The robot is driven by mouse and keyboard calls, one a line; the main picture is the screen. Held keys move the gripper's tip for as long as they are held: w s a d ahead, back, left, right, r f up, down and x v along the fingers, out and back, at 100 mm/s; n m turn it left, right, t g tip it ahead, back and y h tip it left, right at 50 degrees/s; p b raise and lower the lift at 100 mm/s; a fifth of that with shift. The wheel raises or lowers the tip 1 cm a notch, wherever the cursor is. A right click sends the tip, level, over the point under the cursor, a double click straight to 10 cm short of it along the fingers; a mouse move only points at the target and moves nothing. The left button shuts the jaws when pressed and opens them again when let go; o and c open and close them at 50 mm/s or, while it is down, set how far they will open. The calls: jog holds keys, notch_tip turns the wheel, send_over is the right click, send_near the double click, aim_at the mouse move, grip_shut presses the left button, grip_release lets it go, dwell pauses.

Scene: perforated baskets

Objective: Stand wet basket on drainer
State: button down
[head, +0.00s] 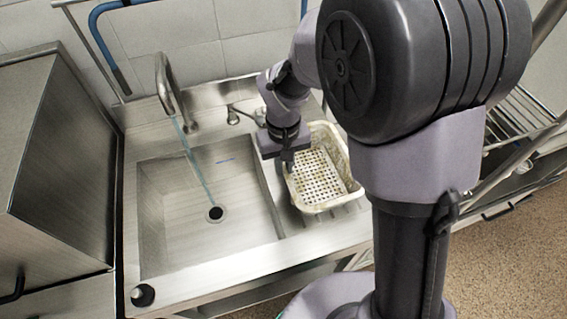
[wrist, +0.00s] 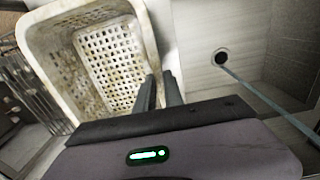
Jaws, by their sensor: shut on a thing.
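A cream perforated basket (head: 320,178) with brownish stains is at the right of the sink, over the ribbed drainer (head: 347,207). Its open top faces up, so I look down into its holed floor. In the wrist view the basket (wrist: 62,59) fills the upper left. My gripper (head: 288,163) is at the basket's left wall, and in the wrist view its two fingers (wrist: 160,90) close on the rim there. Whether the basket's underside touches the drainer is hidden. My arm covers part of the basket's far side.
The sink bowl (head: 160,215) lies left of the basket, with a drain hole (head: 215,213) and water running from the tap (head: 168,85). A steel cabinet (head: 50,170) stands at the left. A wire rack (head: 515,125) is at the right.

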jog(key=c, duration=1.9)
grip_release()
jog(key=shift+s, duration=0.1)
jog(key=o, duration=0.4)
jog(key=shift+o, duration=0.2)
jog(key=shift+r, duration=0.1)
notch_tip(320, 180, up, 12)
jog(key=p, duration=0.5)
jog(key=s+d+r+m+t+y, duration=0.25)
jog(key=s+d+r+m, duration=0.35)
jog(key=s+r, duration=0.45)
jog(key=s+d+f+m+t+b, duration=0.1)
jog(key=s+d+f+t+b, duration=0.1)
jog(key=s, duration=0.4)
jog(key=shift+d+f+m+t+b, duration=0.15)
jog(key=shift+f+m+t+b, duration=0.2)
jog(key=shift+t+b, duration=0.55)
